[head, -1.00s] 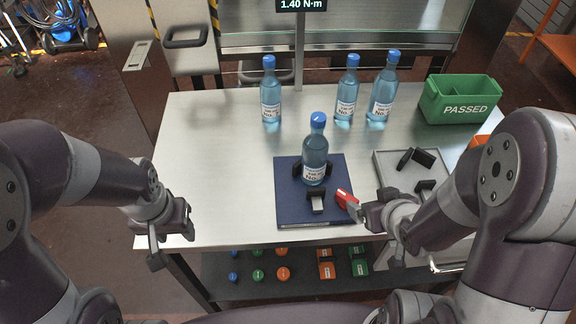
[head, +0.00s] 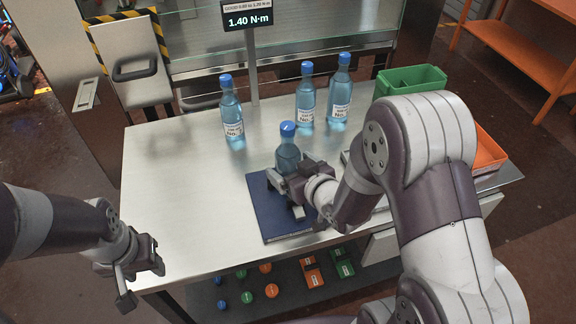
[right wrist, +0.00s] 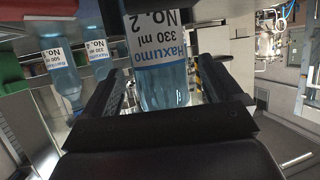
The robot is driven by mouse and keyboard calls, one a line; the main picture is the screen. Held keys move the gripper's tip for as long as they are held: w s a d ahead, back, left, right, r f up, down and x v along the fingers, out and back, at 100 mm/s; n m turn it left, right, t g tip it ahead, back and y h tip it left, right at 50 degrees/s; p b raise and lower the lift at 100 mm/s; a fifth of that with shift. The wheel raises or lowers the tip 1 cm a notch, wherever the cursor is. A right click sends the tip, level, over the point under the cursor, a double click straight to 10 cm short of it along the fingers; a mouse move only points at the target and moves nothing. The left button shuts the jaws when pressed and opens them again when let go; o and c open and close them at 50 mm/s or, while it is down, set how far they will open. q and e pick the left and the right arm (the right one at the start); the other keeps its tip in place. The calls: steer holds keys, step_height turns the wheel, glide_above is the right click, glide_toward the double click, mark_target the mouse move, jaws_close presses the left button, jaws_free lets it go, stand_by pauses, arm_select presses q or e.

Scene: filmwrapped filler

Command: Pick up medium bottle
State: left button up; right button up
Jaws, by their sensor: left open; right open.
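A blue-capped clear blue bottle (head: 288,152) stands upright on the dark blue pad (head: 268,212) on the steel table. In the right wrist view its label (right wrist: 160,50) appears upside down and reads 330 ml, No. 2. My right gripper (head: 293,190) is at this bottle's lower part. In the right wrist view the open fingers (right wrist: 168,88) lie on either side of the bottle, with no clear grip on it. My left gripper (head: 140,272) is open and empty off the table's front left edge. Three similar bottles stand behind: left (head: 231,112), middle (head: 305,96), right (head: 340,92).
A green bin (head: 412,78) and an orange bin (head: 488,152) stand at the right, partly hidden by my right arm. A display (head: 249,20) reads 1.40 N·m. Coloured caps and blocks lie on the lower shelf (head: 215,292). The table's left side is clear.

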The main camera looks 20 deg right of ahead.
steer(key=x, duration=0.2)
steer(key=shift+w+a+f, duration=0.1)
steer(key=shift+w, duration=0.15)
steer(key=shift+s, duration=0.15)
steer(key=c, duration=1.3)
steer(key=shift+c, duration=0.2)
